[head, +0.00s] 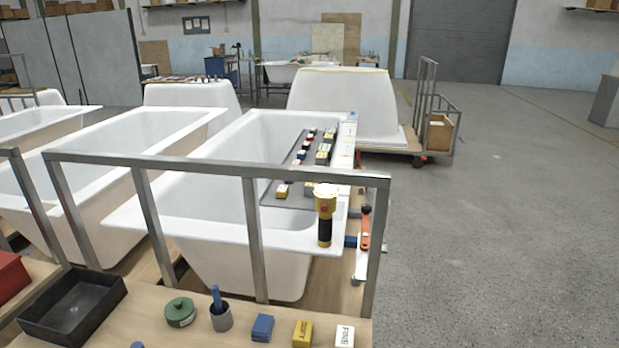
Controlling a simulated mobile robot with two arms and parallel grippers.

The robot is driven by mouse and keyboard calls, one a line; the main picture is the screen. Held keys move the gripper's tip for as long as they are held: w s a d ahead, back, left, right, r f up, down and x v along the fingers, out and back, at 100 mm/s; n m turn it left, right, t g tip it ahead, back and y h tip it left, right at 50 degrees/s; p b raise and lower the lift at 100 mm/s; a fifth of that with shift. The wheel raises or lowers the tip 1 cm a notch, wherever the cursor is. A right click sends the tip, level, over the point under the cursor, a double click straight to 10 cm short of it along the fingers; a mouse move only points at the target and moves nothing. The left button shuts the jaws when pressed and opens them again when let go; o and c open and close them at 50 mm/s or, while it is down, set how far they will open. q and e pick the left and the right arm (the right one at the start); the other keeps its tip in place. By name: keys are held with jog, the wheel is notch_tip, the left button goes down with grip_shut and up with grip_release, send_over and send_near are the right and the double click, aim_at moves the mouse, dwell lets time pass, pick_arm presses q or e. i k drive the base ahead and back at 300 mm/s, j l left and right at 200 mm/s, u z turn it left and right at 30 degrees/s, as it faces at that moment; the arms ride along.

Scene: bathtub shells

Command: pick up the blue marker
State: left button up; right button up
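A blue marker (216,296) stands upright, leaning slightly, in a small grey cup (221,318). Its lower part is hidden inside the cup. The cup stands on a light wooden board (160,321) at the bottom of the head view, in front of the metal rail. Neither of my grippers shows in this view.
A green round tin (180,312) and black tray (73,306) lie left of the cup. A blue block (262,327), yellow box (302,333) and white box (345,336) lie right. A metal rail (240,168) stands behind, before white bathtubs (222,217). Floor at right is clear.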

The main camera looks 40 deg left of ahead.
aim_at(218, 300)
jog(key=u, duration=1.85)
